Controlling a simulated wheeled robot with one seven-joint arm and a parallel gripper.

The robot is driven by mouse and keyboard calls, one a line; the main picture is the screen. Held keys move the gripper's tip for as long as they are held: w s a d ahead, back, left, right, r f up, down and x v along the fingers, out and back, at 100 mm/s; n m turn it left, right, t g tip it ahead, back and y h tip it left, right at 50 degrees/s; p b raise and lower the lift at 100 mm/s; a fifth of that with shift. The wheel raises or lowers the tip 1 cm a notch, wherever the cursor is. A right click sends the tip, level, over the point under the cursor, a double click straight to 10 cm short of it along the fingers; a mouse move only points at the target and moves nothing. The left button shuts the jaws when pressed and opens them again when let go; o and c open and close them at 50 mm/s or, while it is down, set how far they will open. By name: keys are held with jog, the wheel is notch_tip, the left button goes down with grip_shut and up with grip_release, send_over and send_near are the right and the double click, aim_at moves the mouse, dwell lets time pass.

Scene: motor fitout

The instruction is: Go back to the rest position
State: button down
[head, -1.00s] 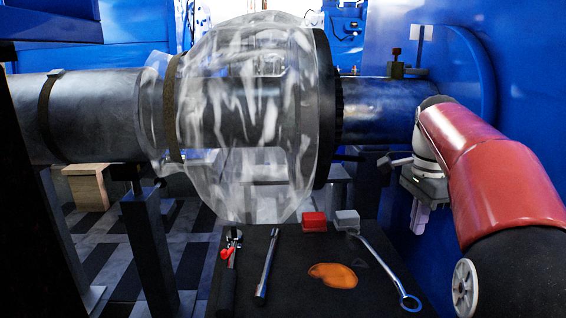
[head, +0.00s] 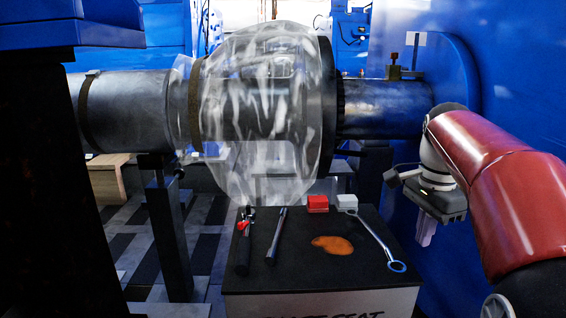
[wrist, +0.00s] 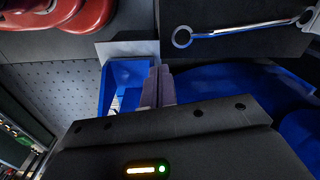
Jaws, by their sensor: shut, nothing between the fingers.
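My gripper (head: 426,229) hangs at the right in the head view, pointing down with its fingers together and nothing between them. It is to the right of the black tool table (head: 330,277), beside the blue wall. In the wrist view my gripper (wrist: 158,80) shows its two grey fingers side by side. My red arm comes in from the right edge of the head view.
On the table lie a red-marked tool (head: 243,240), a dark bar (head: 275,236), a red box (head: 317,204), a grey box (head: 347,202), an orange patch (head: 333,245) and a wrench (head: 380,242). A plastic-wrapped shaft (head: 265,110) spans behind. The blue wall (head: 520,80) is close.

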jog(key=s+a+f+n+t, duration=0.2)
jog(key=s+a+f+n, duration=0.3)
jog(key=s, duration=0.4)
jog(key=s+a+f+n+t, duration=0.3)
jog(key=s+a+f+n, duration=0.3)
jog(key=s+n, duration=0.3)
jog(key=shift+s+a+f+n, duration=0.2)
jog(key=shift+s+f+n, duration=0.1)
jog(key=shift+f+n, duration=0.2)
